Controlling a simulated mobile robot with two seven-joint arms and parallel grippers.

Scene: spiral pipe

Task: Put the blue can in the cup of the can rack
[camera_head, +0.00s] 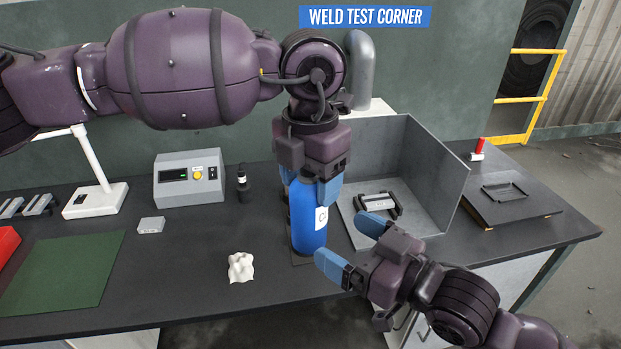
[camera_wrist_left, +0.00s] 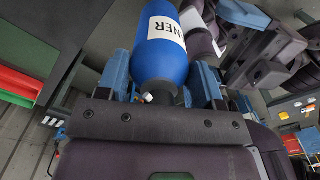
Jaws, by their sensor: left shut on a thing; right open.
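The blue can (camera_head: 308,228) stands upright with a white label on its side. My left gripper (camera_head: 307,186) is shut on it from above, one blue finger on each side of its upper part. The left wrist view shows the can (camera_wrist_left: 160,62) between the two fingers (camera_wrist_left: 163,88), with part of the label readable. My right gripper (camera_head: 352,243) is open and empty, just right of the can.
A grey metal booth (camera_head: 430,165) with a black-handled item (camera_head: 377,204) stands behind my right gripper. A crumpled white cloth (camera_head: 241,267) lies left of the can. A grey control box (camera_head: 189,178) and small dark bottle (camera_head: 242,183) stand behind. A green mat (camera_head: 62,272) lies left.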

